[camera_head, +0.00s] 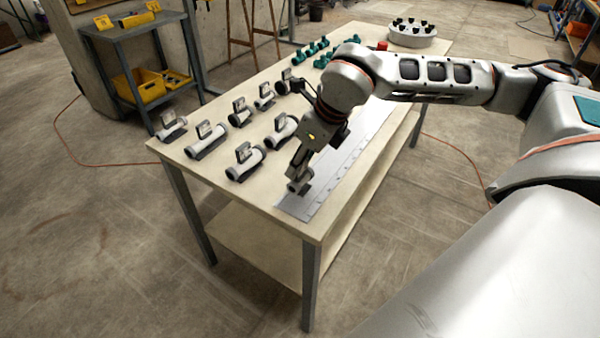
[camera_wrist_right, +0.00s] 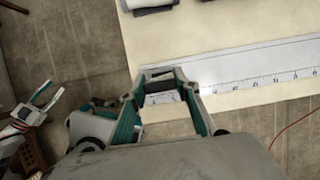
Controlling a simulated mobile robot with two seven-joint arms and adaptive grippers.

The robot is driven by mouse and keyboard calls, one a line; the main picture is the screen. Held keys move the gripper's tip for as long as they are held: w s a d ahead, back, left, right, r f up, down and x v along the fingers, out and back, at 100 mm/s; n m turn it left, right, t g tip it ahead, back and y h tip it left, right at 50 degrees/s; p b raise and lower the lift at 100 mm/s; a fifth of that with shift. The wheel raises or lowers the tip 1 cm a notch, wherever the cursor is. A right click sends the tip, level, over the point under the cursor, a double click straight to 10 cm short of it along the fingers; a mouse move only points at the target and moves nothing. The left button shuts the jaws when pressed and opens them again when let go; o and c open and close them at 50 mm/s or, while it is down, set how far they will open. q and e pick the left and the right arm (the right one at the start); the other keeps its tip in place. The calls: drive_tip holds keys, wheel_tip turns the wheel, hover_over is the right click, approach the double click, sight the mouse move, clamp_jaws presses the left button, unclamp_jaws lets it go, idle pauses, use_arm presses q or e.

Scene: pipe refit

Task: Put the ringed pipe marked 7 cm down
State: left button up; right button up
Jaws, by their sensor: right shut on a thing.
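My right gripper (camera_head: 301,173) reaches down over the near end of the ruler strip (camera_head: 345,158). It is shut on a short grey pipe (camera_head: 298,187), which is at or just above the strip; I cannot tell whether they touch. In the right wrist view the fingertips (camera_wrist_right: 168,88) are over the strip's left end, and the pipe is mostly hidden between them. No mark on it is readable. My left gripper (camera_wrist_right: 38,108) shows at the left of the right wrist view, over the floor, with its fingers spread and nothing between them. It is not in the head view.
Several pale pipes with upright tags, such as one at the front (camera_head: 244,165), stand on the table (camera_head: 222,183) left of the strip. Green fittings (camera_head: 318,46) and a round white holder (camera_head: 412,35) are farther back. A shelf cart (camera_head: 135,45) stands beyond the table.

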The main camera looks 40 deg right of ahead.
sight(303, 168)
wheel_tip(303, 168, down, 3)
drive_tip(key=shift+r, duration=0.1)
drive_tip(key=shift+f, duration=0.3)
drive_tip(key=shift+f, duration=0.15)
drive_tip(key=o, duration=1.1)
